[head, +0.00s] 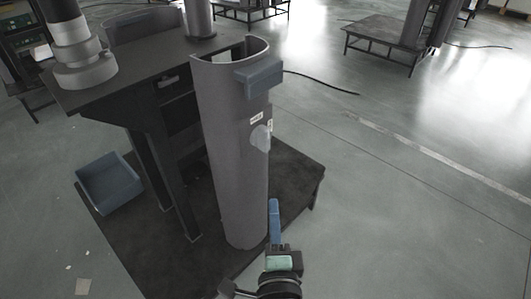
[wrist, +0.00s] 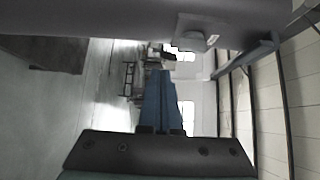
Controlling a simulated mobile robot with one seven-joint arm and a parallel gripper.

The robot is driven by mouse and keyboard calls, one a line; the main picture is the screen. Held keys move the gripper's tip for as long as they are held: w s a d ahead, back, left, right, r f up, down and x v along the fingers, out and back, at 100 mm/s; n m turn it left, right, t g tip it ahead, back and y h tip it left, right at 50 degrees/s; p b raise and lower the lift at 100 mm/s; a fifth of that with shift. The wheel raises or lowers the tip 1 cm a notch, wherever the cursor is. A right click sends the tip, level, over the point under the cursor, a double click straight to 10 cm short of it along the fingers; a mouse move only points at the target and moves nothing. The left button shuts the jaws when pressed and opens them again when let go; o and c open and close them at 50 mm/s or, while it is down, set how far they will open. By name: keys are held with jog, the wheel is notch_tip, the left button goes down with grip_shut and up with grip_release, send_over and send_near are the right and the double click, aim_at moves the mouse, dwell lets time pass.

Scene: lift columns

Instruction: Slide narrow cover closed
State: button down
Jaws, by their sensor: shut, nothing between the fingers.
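A tall grey curved column shell (head: 230,150) stands upright on a dark platform, open at its top; I take it for the narrow cover. A blue-grey block (head: 260,76) sits on its upper right side, and a pale knob (head: 261,138) sticks out lower down. My gripper (head: 273,205) is low, by the shell's lower right side, fingers shut and empty. In the wrist view its blue fingers (wrist: 160,76) are together, and a grey curved surface (wrist: 90,20) with a light fitting (wrist: 195,36) crosses the top. Contact with the shell cannot be told.
A dark workbench (head: 150,62) with grey cylindrical parts stands left of and behind the shell.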

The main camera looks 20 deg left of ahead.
jog(key=x, duration=0.3)
jog(key=a+x, duration=0.1)
jog(key=x, duration=0.3)
jog(key=s+a+p+x, duration=0.1)
jog(key=x, duration=0.3)
jog(key=shift+w+a, duration=0.35)
jog(key=shift+a, duration=0.3)
